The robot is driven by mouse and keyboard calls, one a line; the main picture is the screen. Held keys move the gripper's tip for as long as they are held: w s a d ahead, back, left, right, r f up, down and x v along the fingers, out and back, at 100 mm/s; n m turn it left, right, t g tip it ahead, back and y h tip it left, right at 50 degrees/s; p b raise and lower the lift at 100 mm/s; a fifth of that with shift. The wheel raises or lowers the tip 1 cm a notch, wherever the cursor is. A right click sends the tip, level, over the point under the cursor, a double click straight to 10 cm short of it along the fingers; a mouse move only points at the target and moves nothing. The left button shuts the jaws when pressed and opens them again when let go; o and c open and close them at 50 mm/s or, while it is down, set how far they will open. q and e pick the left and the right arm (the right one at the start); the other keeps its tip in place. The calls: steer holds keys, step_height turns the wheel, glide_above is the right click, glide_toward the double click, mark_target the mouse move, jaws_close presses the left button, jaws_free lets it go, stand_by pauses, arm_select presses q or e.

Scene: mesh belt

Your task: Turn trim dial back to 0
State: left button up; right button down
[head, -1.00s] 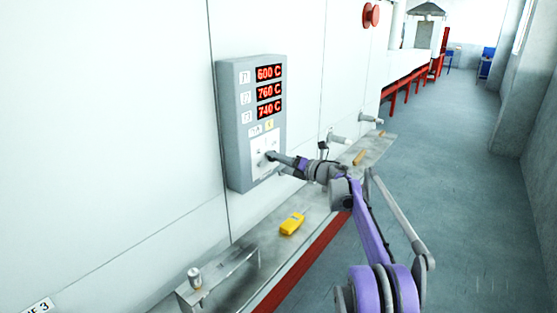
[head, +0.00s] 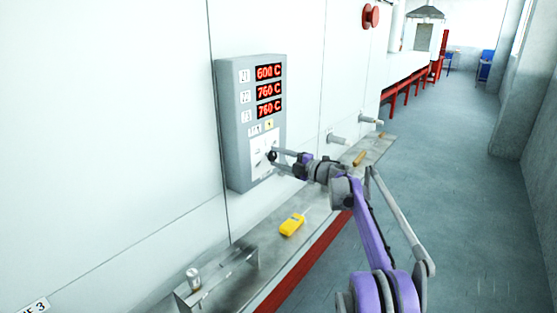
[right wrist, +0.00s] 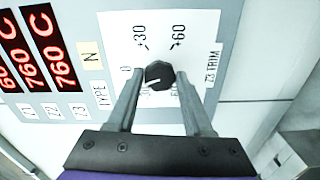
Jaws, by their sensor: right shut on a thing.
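The trim dial (right wrist: 160,75) is a small black knob on a white scale plate (right wrist: 195,60) marked Z3 TRIM. The plate reads 0 at the left of the knob, +30 and +60 above it; marks below it are partly hidden by my fingers. A pale line on the knob points to the lower left in the right wrist view. My right gripper (right wrist: 157,85) is shut on the dial, one finger on each side. In the head view the dial (head: 271,156) sits low on the grey control panel (head: 238,150). My left gripper is not in view.
Red displays (head: 269,91) read 600, 760 and 760 C. A ledge below the panel (head: 262,222) carries a yellow handheld device (head: 292,225) and a metal bracket (head: 218,280). A red button (head: 371,15) is on the wall. The floor at right is clear.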

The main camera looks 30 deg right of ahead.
steer(key=shift+f+m, duration=0.1)
steer(key=shift+m, duration=1.6)
steer(key=shift+c, duration=1.5)
jaws_free()
steer(key=b+v, duration=0.2)
steer(key=v, duration=0.9)
steer(key=shift+w+a, duration=0.1)
